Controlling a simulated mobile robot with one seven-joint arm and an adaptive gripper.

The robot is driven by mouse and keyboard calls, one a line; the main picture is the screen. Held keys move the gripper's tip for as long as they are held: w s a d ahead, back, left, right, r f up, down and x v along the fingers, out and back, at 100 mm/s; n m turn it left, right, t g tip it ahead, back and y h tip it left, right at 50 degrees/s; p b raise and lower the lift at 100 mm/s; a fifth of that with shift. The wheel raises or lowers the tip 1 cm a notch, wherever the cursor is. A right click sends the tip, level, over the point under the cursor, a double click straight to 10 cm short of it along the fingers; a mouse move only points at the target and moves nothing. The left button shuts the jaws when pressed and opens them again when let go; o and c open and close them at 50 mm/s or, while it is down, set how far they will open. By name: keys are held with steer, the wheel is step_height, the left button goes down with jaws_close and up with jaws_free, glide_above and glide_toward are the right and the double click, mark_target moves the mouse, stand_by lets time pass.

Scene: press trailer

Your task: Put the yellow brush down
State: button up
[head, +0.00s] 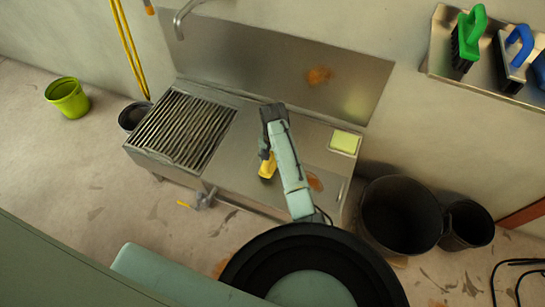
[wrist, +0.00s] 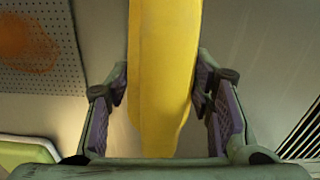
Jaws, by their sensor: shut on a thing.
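The yellow brush (head: 267,167) is in my gripper (head: 266,153), over the bare steel top of the sink unit (head: 240,165), just right of the slatted grate. In the wrist view, the brush's yellow body (wrist: 163,70) stands between the two purple-padded fingers of my gripper (wrist: 160,88), which are shut on it. Its lower end is small and partly dark in the head view. I cannot tell whether it touches the steel.
The slatted grate (head: 185,130) fills the unit's left. A pale green pad (head: 344,142) lies at the back right. Orange stains (head: 318,76) mark the steel. Green (head: 468,36) and blue (head: 514,55) brushes sit on a wall shelf (head: 440,55). Black bins (head: 402,215) stand right.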

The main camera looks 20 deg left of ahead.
steer(key=shift+f, duration=0.1)
steer(key=o, duration=1)
steer(key=shift+o, duration=0.2)
step_height(320, 180, up, 12)
steer(key=shift+r, duration=0.15)
